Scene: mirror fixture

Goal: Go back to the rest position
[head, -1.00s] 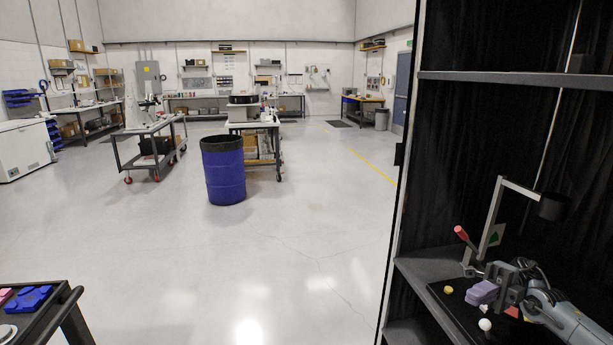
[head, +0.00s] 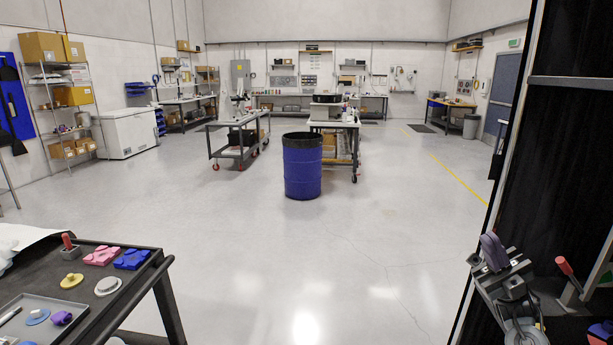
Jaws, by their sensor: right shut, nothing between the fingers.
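My right gripper (head: 492,243) is at the lower right, in front of the edge of the black curtained frame. Its purple fingers are shut and point up and away from me. They are empty and touch nothing that I can make out. My left gripper is not in view.
A dark cart (head: 135,263) at the lower left holds a pink piece (head: 102,256), a blue piece (head: 132,259) and a grey tray (head: 75,305). A red-handled fixture (head: 564,266) stands inside the frame at right. A blue barrel (head: 303,170) stands on open floor.

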